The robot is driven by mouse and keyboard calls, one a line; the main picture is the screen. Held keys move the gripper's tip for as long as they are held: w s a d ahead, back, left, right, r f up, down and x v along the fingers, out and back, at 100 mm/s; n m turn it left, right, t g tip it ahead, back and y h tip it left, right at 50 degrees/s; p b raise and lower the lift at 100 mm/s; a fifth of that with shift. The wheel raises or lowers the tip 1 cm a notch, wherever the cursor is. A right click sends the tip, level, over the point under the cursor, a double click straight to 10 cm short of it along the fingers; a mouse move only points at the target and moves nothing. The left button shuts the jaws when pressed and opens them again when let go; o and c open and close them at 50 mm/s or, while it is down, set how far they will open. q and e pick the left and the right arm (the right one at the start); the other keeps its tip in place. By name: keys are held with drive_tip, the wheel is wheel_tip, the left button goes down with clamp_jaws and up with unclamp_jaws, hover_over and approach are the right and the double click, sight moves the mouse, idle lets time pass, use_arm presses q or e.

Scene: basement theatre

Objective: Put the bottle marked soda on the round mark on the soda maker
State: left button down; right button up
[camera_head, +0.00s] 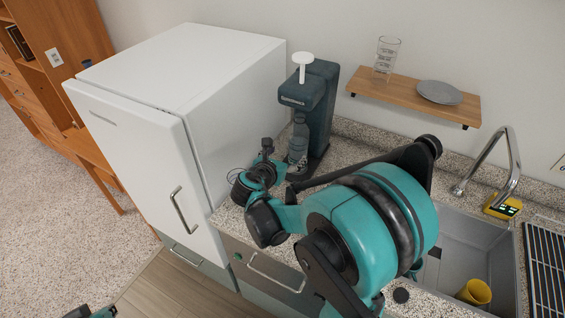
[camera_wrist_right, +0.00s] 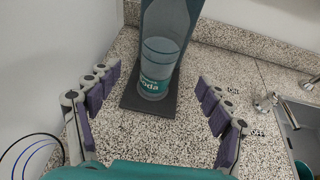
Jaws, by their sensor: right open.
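The soda maker (camera_head: 322,95) is a dark grey-green upright machine on the speckled counter, beside the white fridge. The clear bottle (camera_head: 298,146) stands upright on its base under the head; its teal label reads "Soda" in the right wrist view (camera_wrist_right: 154,84). The base plate (camera_wrist_right: 130,99) lies under the bottle; the round mark is not visible. My right gripper (camera_wrist_right: 159,80) is open and empty, with its fingers spread either side of and short of the bottle. In the head view it is near the counter's left end. Only a bit of my left gripper (camera_head: 92,313) shows at the bottom left.
The white fridge (camera_head: 180,90) closely borders the counter's left end. A wooden shelf (camera_head: 412,97) with glasses (camera_head: 386,57) and a grey plate (camera_head: 440,92) hangs behind. The sink (camera_head: 460,245) holds a yellow cup (camera_head: 474,292), with a faucet (camera_head: 490,160) behind.

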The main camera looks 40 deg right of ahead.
drive_tip(key=s+a+m+y, duration=0.5)
drive_tip(key=s+a+m, duration=0.3)
drive_tip(key=a+m, duration=0.2)
drive_tip(key=s+a+f+m+y, duration=0.1)
drive_tip(key=s+a+m+y, duration=0.5)
drive_tip(key=a+m, duration=0.5)
drive_tip(key=s+m, duration=0.2)
drive_tip(key=m, duration=0.1)
drive_tip(key=shift+f, duration=0.1)
